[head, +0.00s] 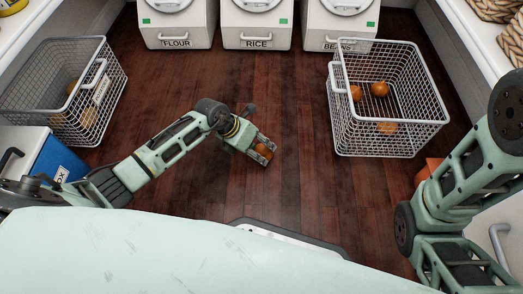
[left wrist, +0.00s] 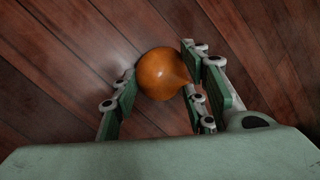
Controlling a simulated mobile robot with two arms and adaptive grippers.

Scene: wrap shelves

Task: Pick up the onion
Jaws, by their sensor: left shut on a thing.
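The onion (left wrist: 161,73) is round and orange-brown, with a pointed end toward the lower right in the left wrist view. My left gripper (left wrist: 160,85) is shut on it, with green finger pads on either side. In the head view the onion (head: 264,151) shows between the fingers of my left gripper (head: 265,150), over the dark wooden floor. I cannot tell how far above the floor it is. My right arm (head: 455,200) shows at the right edge, but its gripper is out of view.
A wire basket (head: 388,140) at the right holds a few orange-brown onions (head: 379,89). Another wire basket (head: 102,113) stands at the left. White bins (head: 256,30) labelled flour, rice and beans line the back. The floor (head: 270,85) between the baskets is clear.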

